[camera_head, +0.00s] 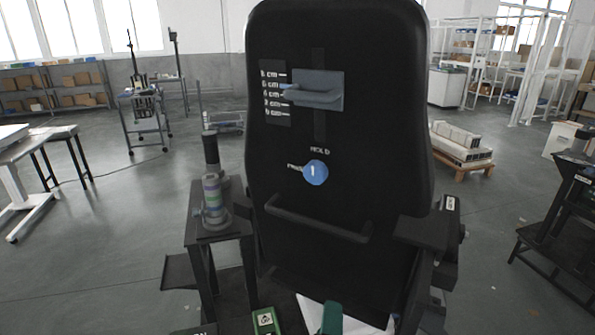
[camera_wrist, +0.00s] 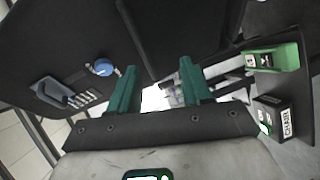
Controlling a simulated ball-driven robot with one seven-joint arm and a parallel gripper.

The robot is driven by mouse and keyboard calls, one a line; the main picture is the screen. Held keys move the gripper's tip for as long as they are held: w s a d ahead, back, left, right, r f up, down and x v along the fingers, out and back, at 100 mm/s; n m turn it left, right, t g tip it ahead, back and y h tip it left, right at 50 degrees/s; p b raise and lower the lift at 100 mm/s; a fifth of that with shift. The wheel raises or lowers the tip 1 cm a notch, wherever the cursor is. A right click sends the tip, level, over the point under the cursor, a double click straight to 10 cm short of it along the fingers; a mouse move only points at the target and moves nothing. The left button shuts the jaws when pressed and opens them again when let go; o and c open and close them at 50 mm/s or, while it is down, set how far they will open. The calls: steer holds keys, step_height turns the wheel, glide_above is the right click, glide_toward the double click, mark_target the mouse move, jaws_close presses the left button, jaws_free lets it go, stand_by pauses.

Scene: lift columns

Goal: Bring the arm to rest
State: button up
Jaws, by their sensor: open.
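My gripper (camera_wrist: 158,68) shows in the wrist view with two green fingers standing apart and nothing visible between them. In the head view, a green part of my gripper (camera_head: 332,318) shows at the bottom edge, low in front of a tall black panel (camera_head: 345,130). Most of my arm is out of view. The panel carries a grey-blue slide handle (camera_head: 318,92) beside a centimetre scale and a blue round knob (camera_head: 315,172) below the word HOLD. In the wrist view, the handle (camera_wrist: 55,92) and knob (camera_wrist: 103,67) lie at the left, apart from the fingers.
A dark bar (camera_head: 318,220) juts from the panel. A side stand (camera_head: 212,233) bears a banded cylinder (camera_head: 212,195). A green labelled block (camera_head: 265,321) lies low in front. A box marked CHAIR (camera_wrist: 275,118) is right of my gripper.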

steer(key=s+d+f+m+g+h, duration=0.1)
steer(key=s+d+f+m+g, duration=0.3)
steer(key=d+f, duration=0.45)
steer(key=s+d+f+m+g, duration=0.4)
steer(key=d+f, duration=0.3)
steer(key=d, duration=0.2)
steer(key=s+d+f+m+g+y, duration=0.1)
steer(key=s+d+f+m+g, duration=0.1)
steer(key=s, duration=0.6)
steer(key=s+d+f+m+g+y, duration=0.2)
steer(key=s+d+f+m+g, duration=0.1)
steer(key=s+f, duration=0.4)
steer(key=shift+s+m+g+y, duration=0.3)
steer(key=shift+s+m+g, duration=0.4)
steer(key=shift+s+m, duration=0.4)
